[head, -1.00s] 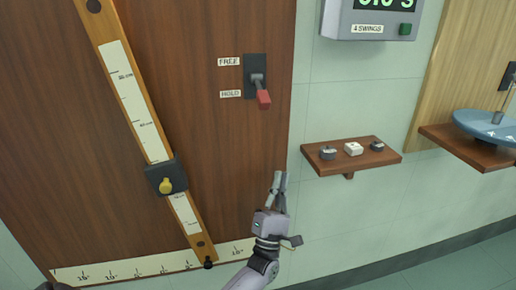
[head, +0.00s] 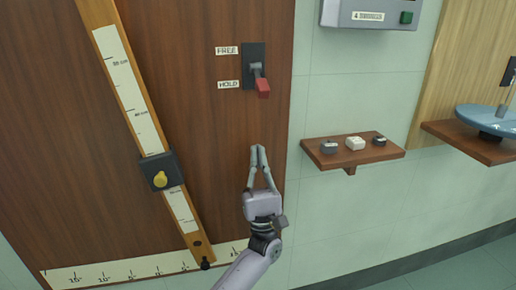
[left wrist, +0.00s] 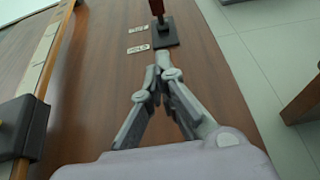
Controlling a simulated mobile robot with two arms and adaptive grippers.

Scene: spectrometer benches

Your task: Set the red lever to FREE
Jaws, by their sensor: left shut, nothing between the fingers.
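The red lever (head: 262,87) sticks out from a dark plate (head: 249,58) on the brown wooden panel. Its red end hangs down, level with the HOLD label (head: 229,85) and below the FREE label (head: 228,50). My left gripper (head: 258,148) is shut and empty, pointing up, below the lever and apart from it in the head view. In the left wrist view the shut fingertips (left wrist: 162,58) point toward the lever (left wrist: 157,8), whose top is cut off by the frame. My right gripper is not in view.
A scaled wooden bar (head: 128,90) with a dark slider block and yellow knob (head: 160,179) slants down the panel to the left. A small shelf (head: 330,160) with several small items juts out at right. A display box (head: 365,12) hangs above it.

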